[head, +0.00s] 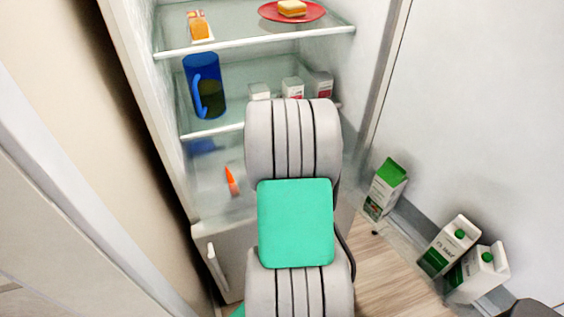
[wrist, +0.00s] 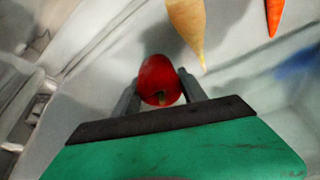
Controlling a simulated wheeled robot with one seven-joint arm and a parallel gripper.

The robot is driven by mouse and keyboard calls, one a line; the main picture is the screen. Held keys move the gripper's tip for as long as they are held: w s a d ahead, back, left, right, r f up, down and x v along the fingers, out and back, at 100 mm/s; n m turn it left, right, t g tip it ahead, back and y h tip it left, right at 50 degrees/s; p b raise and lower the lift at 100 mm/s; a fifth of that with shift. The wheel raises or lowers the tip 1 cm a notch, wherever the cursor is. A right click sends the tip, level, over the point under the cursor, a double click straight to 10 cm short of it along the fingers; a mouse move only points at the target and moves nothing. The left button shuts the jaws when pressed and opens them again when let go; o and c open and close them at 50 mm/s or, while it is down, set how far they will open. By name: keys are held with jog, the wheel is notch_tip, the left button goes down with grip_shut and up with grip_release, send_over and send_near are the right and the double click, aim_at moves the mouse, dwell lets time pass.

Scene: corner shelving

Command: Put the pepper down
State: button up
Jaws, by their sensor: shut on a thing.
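A red pepper (wrist: 159,80) with a greenish stem sits between the two fingers of my gripper (wrist: 158,88) in the wrist view. The fingers are shut on it from both sides. A pale surface lies behind the pepper; I cannot tell whether the pepper touches it. In the head view my arm hides the gripper and the pepper.
An orange carrot (wrist: 274,14) and a pale yellowish root (wrist: 188,30) lie just beyond the pepper. The fridge shelves above hold a blue pitcher (head: 204,84), small cartons and a red plate (head: 270,13). Several cartons (head: 384,188) stand on the floor to the right.

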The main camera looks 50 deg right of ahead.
jog(key=shift+f, duration=1.2)
jog(key=shift+f, duration=0.1)
jog(key=o, duration=1.3)
jog(key=shift+a, duration=0.1)
jog(key=shift+o, duration=0.2)
jog(key=shift+r, duration=0.3)
jog(key=v, duration=1.1)
jog(key=shift+r+b, duration=0.3)
jog(key=shift+b, duration=0.1)
jog(key=shift+s, duration=0.15)
